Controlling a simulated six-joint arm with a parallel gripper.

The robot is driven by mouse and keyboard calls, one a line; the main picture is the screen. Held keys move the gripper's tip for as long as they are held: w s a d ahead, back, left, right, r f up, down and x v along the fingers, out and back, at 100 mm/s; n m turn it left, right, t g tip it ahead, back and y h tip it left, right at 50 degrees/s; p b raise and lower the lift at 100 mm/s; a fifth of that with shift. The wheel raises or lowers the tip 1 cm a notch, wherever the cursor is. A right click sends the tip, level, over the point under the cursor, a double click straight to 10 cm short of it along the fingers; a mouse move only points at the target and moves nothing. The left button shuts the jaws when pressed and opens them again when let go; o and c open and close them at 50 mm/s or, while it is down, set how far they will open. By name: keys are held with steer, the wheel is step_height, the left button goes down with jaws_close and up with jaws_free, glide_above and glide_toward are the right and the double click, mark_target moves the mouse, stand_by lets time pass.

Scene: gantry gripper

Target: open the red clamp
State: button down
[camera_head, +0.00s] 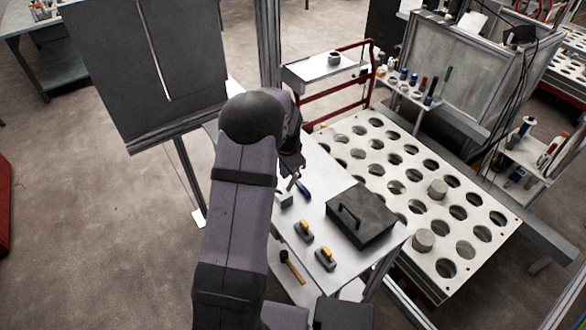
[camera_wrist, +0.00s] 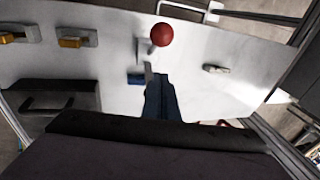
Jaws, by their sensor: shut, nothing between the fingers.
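A red ball knob (camera_wrist: 161,35) shows near the top middle of the wrist view, beside a small pale upright part on the white table. I take it for the red clamp's handle; whether the clamp is open or closed is unclear. In the head view my arm covers the red knob. My gripper (camera_wrist: 149,72) appears as a narrow shape reaching up from the bottom middle of the wrist view. It is shut and empty, just below the knob in the picture and apparently apart from it. My arm hides most of the gripper in the head view.
Two yellow-handled clamps (camera_head: 304,231) (camera_head: 325,259) stand near a black box (camera_head: 361,215) with a handle. A hammer (camera_head: 291,266) lies at the white table's front. A white plate with several round holes (camera_head: 420,175) lies to the right.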

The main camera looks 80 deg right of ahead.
step_height(320, 180, up, 7)
steer(key=p, duration=0.1)
steer(key=shift+w+a+p, duration=0.25)
steer(key=shift+p, duration=0.15)
steer(key=shift+f, duration=0.15)
stand_by(0.4)
steer(key=a+f+n+y, duration=0.2)
steer(key=a+f+n, duration=0.15)
steer(key=a, duration=0.55)
steer(key=a+f+n+y, duration=0.25)
steer(key=a+n, duration=0.25)
steer(key=a, duration=0.4)
steer(key=w+a+n+b, duration=0.3)
steer(key=w+a+n, duration=0.3)
steer(key=a, duration=0.5)
steer(key=w+a+n+h+b, duration=0.1)
steer(key=w+a+n+b, duration=0.2)
steer(key=a, duration=0.8)
steer(key=w+a+f+n+g+b, duration=0.1)
steer(key=w+a+n+b, duration=0.2)
steer(key=w+a+n, duration=0.5)
steer(key=a+n, duration=0.1)
steer(key=a, duration=0.3)
steer(key=shift+w+h+b, duration=0.35)
steer(key=shift+b, duration=0.05)
